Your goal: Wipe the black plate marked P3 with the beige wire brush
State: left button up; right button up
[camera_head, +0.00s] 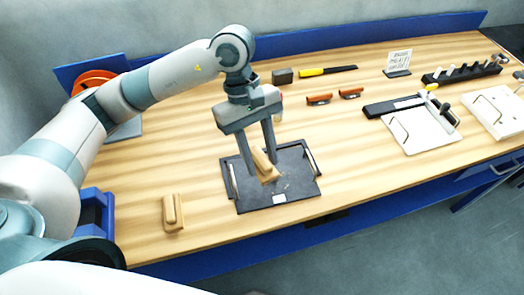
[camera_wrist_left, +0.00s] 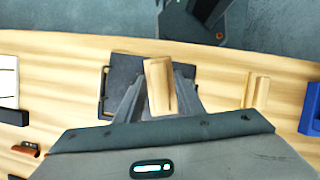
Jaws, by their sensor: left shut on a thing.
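The black plate (camera_head: 250,191) lies on the wooden table, with a metal handle on each side and a white label at its front edge, too small to read. It also shows in the left wrist view (camera_wrist_left: 124,72). My left gripper (camera_head: 260,172) is over the plate, shut on a beige wooden brush (camera_head: 265,168), which also shows between the fingers in the left wrist view (camera_wrist_left: 159,85). The brush is tilted at the plate's middle; whether it touches the surface I cannot tell. Small pale specks lie on the plate beside it. My right gripper is not in view.
A second wooden block (camera_head: 172,213) with a raised grip lies left of the plate. White boards (camera_head: 420,131), red-brown handled tools (camera_head: 319,99), a yellow-and-black tool (camera_head: 328,71) and a dark block (camera_head: 282,76) lie to the right and back. Bare table surrounds the plate.

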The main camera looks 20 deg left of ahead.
pick_arm(q)
jog(key=shift+w+f, duration=0.1)
jog(key=shift+f, duration=0.45)
jog(key=shift+f+b, duration=0.35)
jog(key=shift+f, duration=2.1)
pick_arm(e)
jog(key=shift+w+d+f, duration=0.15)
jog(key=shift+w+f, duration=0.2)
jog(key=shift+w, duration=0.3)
pick_arm(q)
jog(key=shift+f, duration=0.1)
